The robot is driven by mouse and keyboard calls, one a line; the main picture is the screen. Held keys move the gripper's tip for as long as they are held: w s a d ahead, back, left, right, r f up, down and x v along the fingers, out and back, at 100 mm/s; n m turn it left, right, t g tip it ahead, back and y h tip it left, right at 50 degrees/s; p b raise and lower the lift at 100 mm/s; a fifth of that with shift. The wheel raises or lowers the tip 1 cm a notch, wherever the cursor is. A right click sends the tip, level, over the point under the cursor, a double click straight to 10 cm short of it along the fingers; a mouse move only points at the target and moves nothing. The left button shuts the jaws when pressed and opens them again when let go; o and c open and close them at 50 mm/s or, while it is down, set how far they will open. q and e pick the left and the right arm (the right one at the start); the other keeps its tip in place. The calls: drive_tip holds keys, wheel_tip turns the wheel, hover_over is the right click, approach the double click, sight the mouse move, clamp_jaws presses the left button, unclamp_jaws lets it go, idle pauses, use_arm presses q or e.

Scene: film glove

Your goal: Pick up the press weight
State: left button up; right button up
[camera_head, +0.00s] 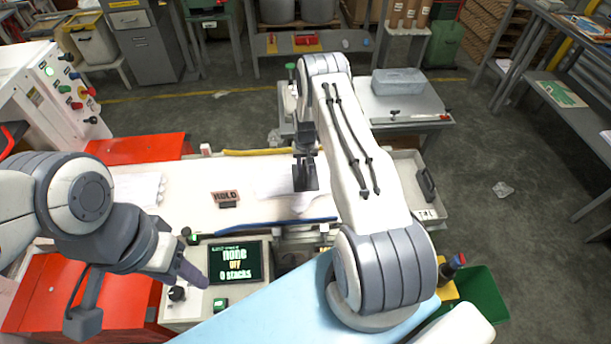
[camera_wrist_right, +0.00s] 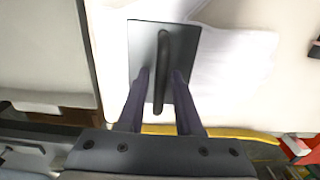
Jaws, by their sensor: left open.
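The press weight (camera_wrist_right: 187,43) is a dark grey flat plate with a black bar handle, lying on white film in the right wrist view. It shows as a small dark plate (camera_head: 306,182) at the middle of the work surface in the head view. My right gripper (camera_wrist_right: 161,74) is over the weight, its two fingers apart on either side of the handle, with a gap visible at each side. The weight rests on the surface. My left gripper (camera_head: 192,273) is open and empty over the control panel at lower left; its fingers are partly hidden.
The white worktable (camera_head: 190,205) carries a HOLD sign (camera_head: 225,196) and pale film sheets. The panel's screen (camera_head: 235,262) reads "none", "off", "0 stacks". A grey side table (camera_head: 385,108) with a bin stands behind; a green bin (camera_head: 484,298) is at lower right.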

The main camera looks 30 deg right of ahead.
clamp_jaws()
drive_tip(key=shift+r, duration=0.1)
idle(1.1)
